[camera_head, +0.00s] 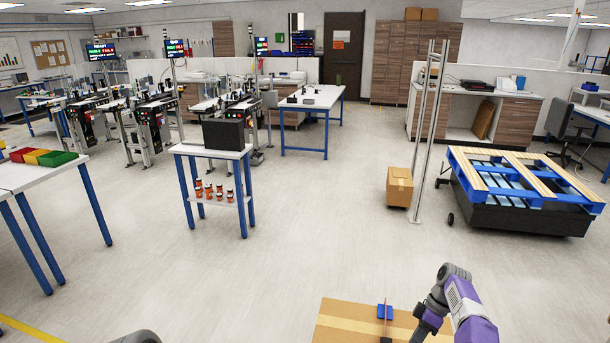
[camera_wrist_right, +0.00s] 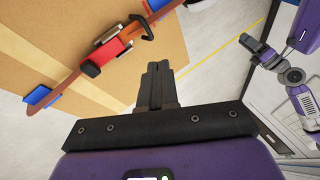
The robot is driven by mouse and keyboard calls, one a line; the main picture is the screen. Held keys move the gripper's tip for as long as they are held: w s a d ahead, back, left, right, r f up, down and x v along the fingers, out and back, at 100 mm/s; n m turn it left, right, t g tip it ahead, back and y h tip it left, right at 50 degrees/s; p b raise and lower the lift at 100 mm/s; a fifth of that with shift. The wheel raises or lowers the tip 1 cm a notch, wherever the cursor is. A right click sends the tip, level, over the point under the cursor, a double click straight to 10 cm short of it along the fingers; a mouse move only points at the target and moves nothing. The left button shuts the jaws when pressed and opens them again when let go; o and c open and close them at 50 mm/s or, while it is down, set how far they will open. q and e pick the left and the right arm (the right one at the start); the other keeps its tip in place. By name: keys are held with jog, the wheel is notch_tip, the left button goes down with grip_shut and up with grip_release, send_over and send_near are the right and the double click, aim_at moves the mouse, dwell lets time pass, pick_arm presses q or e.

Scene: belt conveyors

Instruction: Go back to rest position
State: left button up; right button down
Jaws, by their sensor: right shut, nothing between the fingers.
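My right arm comes in at the bottom right of the head view, bent over a cardboard box (camera_head: 345,322). My right gripper (camera_wrist_right: 157,85) shows in the right wrist view with its two dark fingers together and nothing between them. It points toward the box top (camera_wrist_right: 165,60), apart from the items there; the height above it is hard to judge. In the head view the right fingertips cannot be made out. A grey rounded part at the bottom left edge seems to be my left arm; no left fingers can be made out.
On the box lies a brown strip with blue end pieces (camera_head: 385,312); a red and grey item (camera_wrist_right: 108,52) shows there too. A small table (camera_head: 212,151) with a black case stands ahead. A blue pallet (camera_head: 520,180) is at right. The middle floor is clear.

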jog(key=s+a+f+m, duration=0.1)
jog(key=a+f+m, duration=0.1)
jog(key=a+f, duration=0.2)
jog(key=s+a+f+m, duration=0.1)
jog(key=a+f+m, duration=0.1)
jog(key=f, duration=0.4)
jog(key=s+a+f+m+t, duration=0.1)
jog(key=a+f, duration=0.4)
jog(key=shift+a+f+m, duration=0.15)
jog(key=shift+a+m, duration=0.2)
jog(key=shift+m, duration=0.05)
jog(key=s+a+f+m+t, duration=0.15)
jog(key=s+a+m, duration=0.3)
jog(key=s, duration=0.75)
jog(key=s+a+f+m+t, duration=0.15)
jog(key=s+a+m, duration=0.3)
jog(key=s, duration=0.65)
pick_arm(q)
notch_tip(320, 180, down, 10)
jog(key=w+b, duration=0.1)
jog(key=b, duration=0.9)
jog(key=shift+w+f, duration=0.2)
jog(key=shift+w, duration=0.05)
pick_arm(e)
notch_tip(320, 180, down, 10)
jog(key=s+a, duration=0.1)
jog(key=shift+r+h, duration=0.15)
jog(key=shift+h, duration=0.25)
